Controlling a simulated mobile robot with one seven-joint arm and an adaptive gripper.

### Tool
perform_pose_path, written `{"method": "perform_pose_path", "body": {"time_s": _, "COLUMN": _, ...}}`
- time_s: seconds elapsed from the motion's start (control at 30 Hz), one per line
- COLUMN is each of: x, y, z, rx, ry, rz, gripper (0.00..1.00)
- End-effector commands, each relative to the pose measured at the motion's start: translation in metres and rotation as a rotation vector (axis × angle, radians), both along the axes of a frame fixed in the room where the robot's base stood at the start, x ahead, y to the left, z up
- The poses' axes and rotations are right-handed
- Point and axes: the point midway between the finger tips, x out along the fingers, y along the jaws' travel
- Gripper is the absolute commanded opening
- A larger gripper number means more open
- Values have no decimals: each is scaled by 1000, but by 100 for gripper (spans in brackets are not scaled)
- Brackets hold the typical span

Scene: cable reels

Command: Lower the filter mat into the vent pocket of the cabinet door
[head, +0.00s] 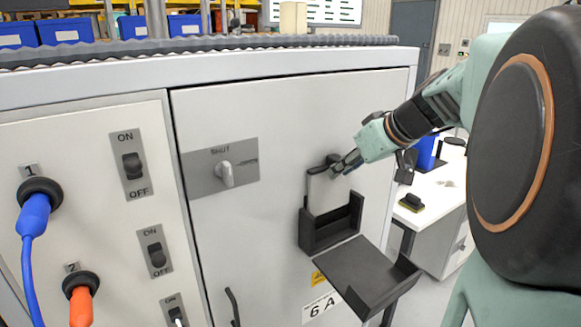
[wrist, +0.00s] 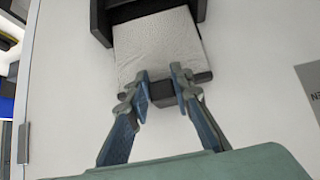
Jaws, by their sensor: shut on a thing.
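The filter mat (head: 326,193) is a pale, flat rectangle with a dark top edge, upright against the cabinet door (head: 270,200). My gripper (head: 346,163) is shut on the dark grip at its top edge. In the wrist view, the mat (wrist: 155,45) runs from my gripper (wrist: 160,76) to between the pocket's dark side walls (wrist: 98,22).
A dark flap (head: 362,275) juts out below the pocket. A SHUT handle (head: 224,173) is to the left on the door. A switch panel (head: 95,190) with blue and orange cables is farther left. A white bench (head: 432,205) stands to the right.

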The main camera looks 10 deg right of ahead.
Motion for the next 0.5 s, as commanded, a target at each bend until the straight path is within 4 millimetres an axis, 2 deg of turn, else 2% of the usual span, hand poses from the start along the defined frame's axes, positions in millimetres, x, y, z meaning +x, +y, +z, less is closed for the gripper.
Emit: {"method": "perform_pose_path", "body": {"time_s": 0.5, "x": 0, "y": 0, "z": -18, "rx": -1, "ry": 0, "rz": 1, "gripper": 0}}
